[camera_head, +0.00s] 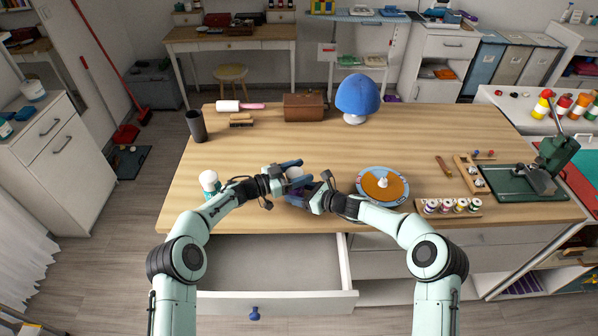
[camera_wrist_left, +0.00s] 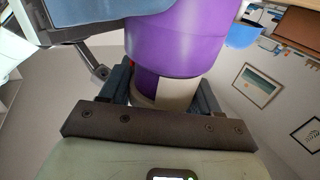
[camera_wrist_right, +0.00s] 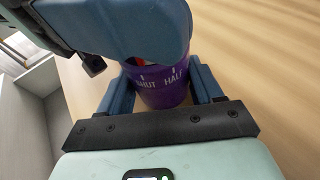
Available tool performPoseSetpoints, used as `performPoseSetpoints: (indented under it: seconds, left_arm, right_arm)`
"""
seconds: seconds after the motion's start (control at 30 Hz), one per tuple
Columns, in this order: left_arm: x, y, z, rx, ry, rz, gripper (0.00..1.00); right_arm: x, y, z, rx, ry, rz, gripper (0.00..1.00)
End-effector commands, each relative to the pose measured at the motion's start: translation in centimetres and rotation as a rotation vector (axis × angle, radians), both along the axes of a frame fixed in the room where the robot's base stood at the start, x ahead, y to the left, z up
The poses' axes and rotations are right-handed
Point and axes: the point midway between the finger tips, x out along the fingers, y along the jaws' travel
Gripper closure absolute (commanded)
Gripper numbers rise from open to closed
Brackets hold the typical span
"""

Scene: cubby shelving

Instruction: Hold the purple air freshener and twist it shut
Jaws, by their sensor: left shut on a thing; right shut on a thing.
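The purple air freshener (camera_head: 294,198) is upright near the front edge of the table (camera_head: 330,140), mostly hidden by both grippers. Its purple body shows in the left wrist view (camera_wrist_left: 177,38), with a pale part with a purple patch beside it. My left gripper (camera_head: 293,172) is shut on the pale upper part. My right gripper (camera_head: 304,192) is shut around the purple body lower down. In the right wrist view the purple body (camera_wrist_right: 165,92) carries the words "SHUT" and "HALF" between my right fingers.
A round turntable (camera_head: 382,186) stands right of the grippers, and a white-topped bottle (camera_head: 209,183) stands left. An open drawer (camera_head: 275,268) juts out below the table front. A brown box (camera_head: 304,107) and a blue lamp (camera_head: 358,95) stand at the back. The table's middle is clear.

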Motion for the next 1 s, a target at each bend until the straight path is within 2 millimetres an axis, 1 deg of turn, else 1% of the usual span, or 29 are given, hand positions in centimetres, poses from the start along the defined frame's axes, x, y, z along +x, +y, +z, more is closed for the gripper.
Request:
performPoseSetpoints:
  seconds: [0.03, 0.63, 0.67, 0.7, 1.0]
  left_arm:
    - [-0.16, -0.44, 0.43, -0.008, -0.003, -0.012, 0.69]
    - [-0.33, -0.69, 0.51, -0.012, -0.002, -0.023, 0.69]
    - [-0.33, -0.71, 0.52, -0.012, -0.002, -0.023, 0.29]
    - [-0.32, -0.70, 0.51, -0.012, -0.002, -0.023, 0.16]
    - [-0.22, -0.27, 0.18, -0.004, 0.000, -0.015, 0.16]
  right_arm:
    - [-0.13, 0.15, -0.26, -0.003, 0.003, 0.003, 0.52]
    - [-0.05, 0.12, -0.26, -0.004, 0.003, 0.000, 0.52]
    - [-0.05, 0.12, -0.26, -0.004, 0.003, 0.000, 0.51]
    - [-0.06, 0.12, -0.25, -0.004, 0.003, 0.000, 0.51]
    - [-0.03, 0.03, -0.18, -0.002, 0.002, 0.000, 0.52]
